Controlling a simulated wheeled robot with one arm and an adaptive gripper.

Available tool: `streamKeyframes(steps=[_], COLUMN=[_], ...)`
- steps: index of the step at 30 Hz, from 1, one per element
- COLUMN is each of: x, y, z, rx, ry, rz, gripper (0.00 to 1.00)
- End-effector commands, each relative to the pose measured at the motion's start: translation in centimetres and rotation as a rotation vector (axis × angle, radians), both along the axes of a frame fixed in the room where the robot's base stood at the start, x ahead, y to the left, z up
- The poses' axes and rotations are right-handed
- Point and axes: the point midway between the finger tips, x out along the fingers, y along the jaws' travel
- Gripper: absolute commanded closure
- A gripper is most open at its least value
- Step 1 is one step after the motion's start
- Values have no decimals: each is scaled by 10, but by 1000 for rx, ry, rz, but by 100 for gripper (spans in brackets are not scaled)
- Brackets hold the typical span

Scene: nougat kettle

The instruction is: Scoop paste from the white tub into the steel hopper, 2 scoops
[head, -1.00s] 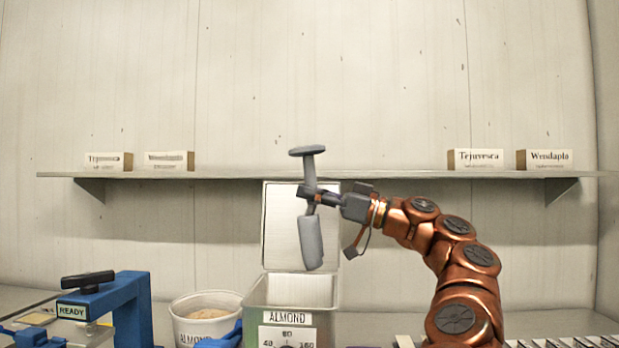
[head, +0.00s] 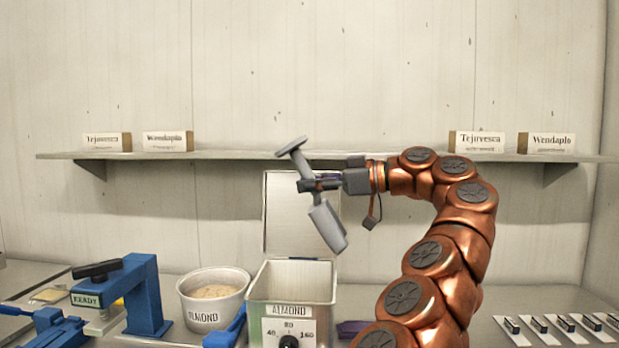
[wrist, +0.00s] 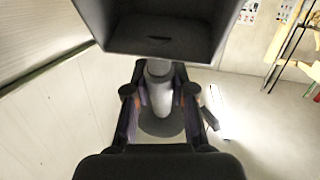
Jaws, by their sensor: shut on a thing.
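My gripper (head: 312,185) is shut on a grey scoop (head: 328,226). The scoop hangs tilted in the air above the steel hopper (head: 291,282), its long lower part down and to the right. Its grip also shows between my fingers in the wrist view (wrist: 160,95). I cannot see whether the scoop has paste on it. The hopper is an open box labelled ALMOND with its lid raised behind. The white tub (head: 205,316), also labelled ALMOND, stands open just left of the hopper, with beige paste (head: 212,291) inside. The hopper's inner bottom is hidden.
A blue press-like device (head: 144,295) with a READY sign stands left of the tub. A blue handle (head: 232,328) lies between tub and hopper. A tray (head: 550,328) with several dark pieces is at right. A shelf (head: 230,155) with labelled boxes runs behind.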

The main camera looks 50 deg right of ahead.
Motion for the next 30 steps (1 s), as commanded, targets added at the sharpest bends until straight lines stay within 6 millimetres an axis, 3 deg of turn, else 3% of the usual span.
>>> streamKeyframes(steps=[30], x=[-1], y=[0], z=[22], rx=[-298], ry=[424], rz=[-1], gripper=[100])
